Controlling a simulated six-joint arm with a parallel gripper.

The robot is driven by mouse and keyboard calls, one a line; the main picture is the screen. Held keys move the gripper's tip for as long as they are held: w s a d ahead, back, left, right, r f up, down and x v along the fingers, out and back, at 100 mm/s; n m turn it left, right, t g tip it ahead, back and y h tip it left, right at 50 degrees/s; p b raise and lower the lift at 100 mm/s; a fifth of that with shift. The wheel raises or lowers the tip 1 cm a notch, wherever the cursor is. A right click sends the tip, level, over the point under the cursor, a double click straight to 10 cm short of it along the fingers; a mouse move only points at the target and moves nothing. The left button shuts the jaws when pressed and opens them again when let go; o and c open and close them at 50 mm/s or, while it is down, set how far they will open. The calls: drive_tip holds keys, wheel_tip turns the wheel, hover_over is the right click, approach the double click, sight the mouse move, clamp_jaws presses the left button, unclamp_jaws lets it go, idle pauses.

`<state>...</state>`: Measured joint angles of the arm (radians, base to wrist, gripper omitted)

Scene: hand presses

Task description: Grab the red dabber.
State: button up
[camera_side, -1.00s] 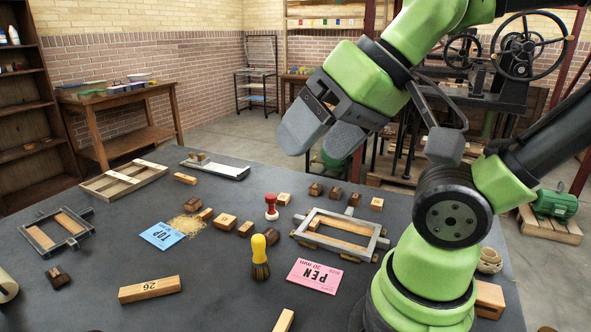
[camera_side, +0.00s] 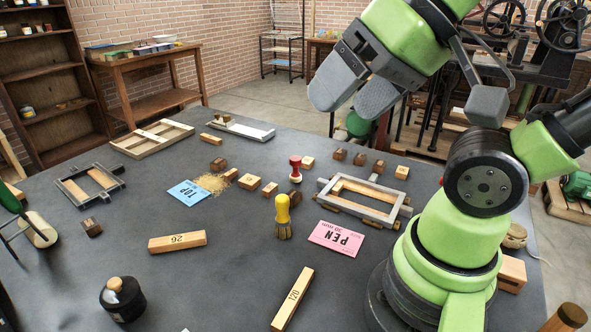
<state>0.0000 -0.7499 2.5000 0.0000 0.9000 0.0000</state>
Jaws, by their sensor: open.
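The red dabber (camera_side: 295,169) stands upright on the dark table, with a red knob and collar and a pale base. It is near the middle of the table, behind a yellow-handled brush and left of a grey frame. My gripper (camera_side: 352,101) is open and empty, with two grey fingers pointing down and to the left. It is in the air, well above the table and apart from the dabber.
The yellow-handled brush (camera_side: 282,217) stands just in front of the dabber. The grey metal frame (camera_side: 398,208) lies to its right, and a pink card (camera_side: 336,238) lies in front. Wooden blocks (camera_side: 269,189) sit close by on the left.

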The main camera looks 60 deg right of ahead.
drive_tip(key=shift+c, duration=1.2)
drive_tip(key=m+g+h, duration=0.4)
drive_tip(key=m+h, duration=0.1)
hover_over(296, 159)
drive_tip(key=s+a, duration=0.3)
drive_tip(key=a, duration=0.3)
wheel_tip(296, 159, down, 14)
drive_tip(key=x, duration=0.3)
drive_tip(key=d+x, duration=0.1)
drive_tip(key=x, duration=0.3)
drive_tip(key=d+x, duration=0.1)
drive_tip(key=x, duration=0.3)
drive_tip(key=shift+s+r, duration=0.1)
drive_tip(key=shift+s, duration=0.3)
drive_tip(key=shift+d+x, duration=0.2)
drive_tip(key=shift+x, duration=2.8)
drive_tip(key=shift+r, duration=0.1)
